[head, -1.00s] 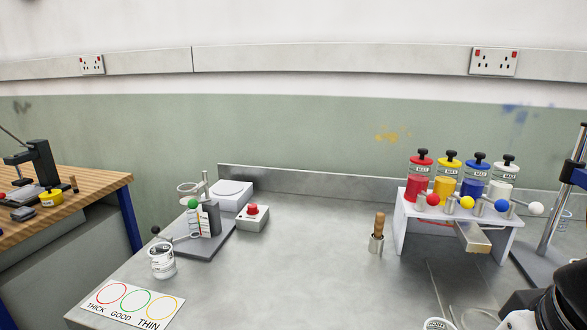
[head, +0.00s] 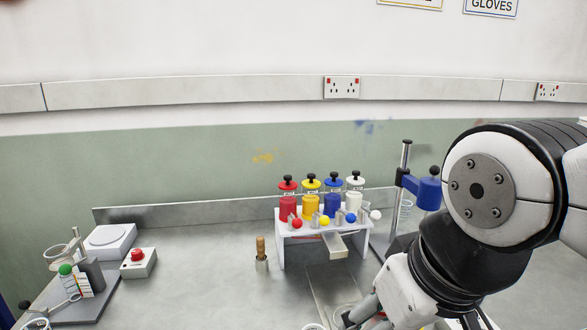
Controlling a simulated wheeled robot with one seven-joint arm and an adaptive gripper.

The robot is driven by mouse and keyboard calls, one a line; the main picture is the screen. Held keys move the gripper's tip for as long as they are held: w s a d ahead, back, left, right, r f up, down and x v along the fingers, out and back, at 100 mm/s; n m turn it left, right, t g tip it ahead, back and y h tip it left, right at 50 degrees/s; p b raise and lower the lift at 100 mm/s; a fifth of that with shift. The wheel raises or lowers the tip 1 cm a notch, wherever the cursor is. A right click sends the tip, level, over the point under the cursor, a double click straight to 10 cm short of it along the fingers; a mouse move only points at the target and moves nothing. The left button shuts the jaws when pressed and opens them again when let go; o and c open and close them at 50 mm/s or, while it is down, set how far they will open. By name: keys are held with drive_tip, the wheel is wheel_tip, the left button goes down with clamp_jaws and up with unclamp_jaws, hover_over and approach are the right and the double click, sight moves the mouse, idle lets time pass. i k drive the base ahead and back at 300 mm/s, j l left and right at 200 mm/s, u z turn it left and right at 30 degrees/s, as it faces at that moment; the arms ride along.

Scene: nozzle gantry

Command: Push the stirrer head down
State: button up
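The stirrer stands at the right of the bench in the head view. Its blue stirrer head (head: 429,193) with a dark knob sits partway up a grey upright post (head: 405,160), joined by a blue arm. My arm fills the right side and hides the lower right part of the stirrer. My gripper (head: 365,312) is low at the bottom edge, in front of and below the stirrer head, apart from it. Its fingers are partly cut off by the frame, so its opening is unclear.
A white rack (head: 365,240) with red, yellow, blue and white dispensers stands left of the stirrer. The bench between is mostly clear.

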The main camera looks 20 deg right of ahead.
sight(427, 191)
drive_tip(key=z, duration=0.8)
